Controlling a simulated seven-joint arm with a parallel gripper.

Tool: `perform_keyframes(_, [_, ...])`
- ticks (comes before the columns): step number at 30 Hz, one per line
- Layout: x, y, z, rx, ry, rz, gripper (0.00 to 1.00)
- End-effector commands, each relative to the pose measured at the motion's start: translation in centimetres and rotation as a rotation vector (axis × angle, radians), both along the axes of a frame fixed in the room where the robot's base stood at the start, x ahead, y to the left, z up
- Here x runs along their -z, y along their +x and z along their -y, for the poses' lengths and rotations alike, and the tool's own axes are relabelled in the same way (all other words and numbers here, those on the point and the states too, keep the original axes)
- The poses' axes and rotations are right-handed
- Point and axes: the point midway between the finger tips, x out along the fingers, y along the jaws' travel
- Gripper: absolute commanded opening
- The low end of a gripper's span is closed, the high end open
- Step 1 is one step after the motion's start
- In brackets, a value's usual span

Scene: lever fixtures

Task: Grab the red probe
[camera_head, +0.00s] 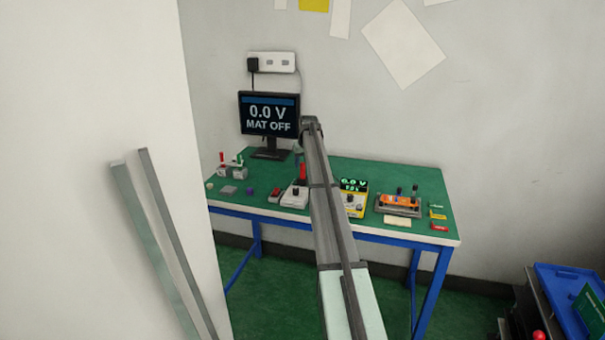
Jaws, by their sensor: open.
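A small upright red piece that looks like the red probe (222,159) stands in a small light holder (224,171) at the left end of the green bench. A darker piece stands beside it in a similar holder (238,171). My arm reaches over the bench from the front, and my gripper (298,156) hangs at its far end, small and partly hidden by the arm. It is open, in front of the monitor's right edge, to the right of the red probe and apart from it. Its fingertips are too small to make out clearly.
A red lever (303,173) rises from a white box (295,196) just below my gripper. The monitor (270,114) reads 0.0 V, MAT OFF. A yellow meter (354,200) and an orange fixture (399,202) stand right of my arm. A white wall (120,90) borders the left.

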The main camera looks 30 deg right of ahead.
Motion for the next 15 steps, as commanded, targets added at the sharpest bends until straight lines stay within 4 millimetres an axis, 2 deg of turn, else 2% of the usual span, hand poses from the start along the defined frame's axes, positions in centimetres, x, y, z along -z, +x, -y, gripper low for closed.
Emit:
perform_keyframes(7, [3.1, 1.0, -0.1, 0.0, 0.0, -0.001, 0.53])
perform_keyframes(15, [3.7, 1.2, -0.1, 0.0, 0.0, 0.001, 0.53])
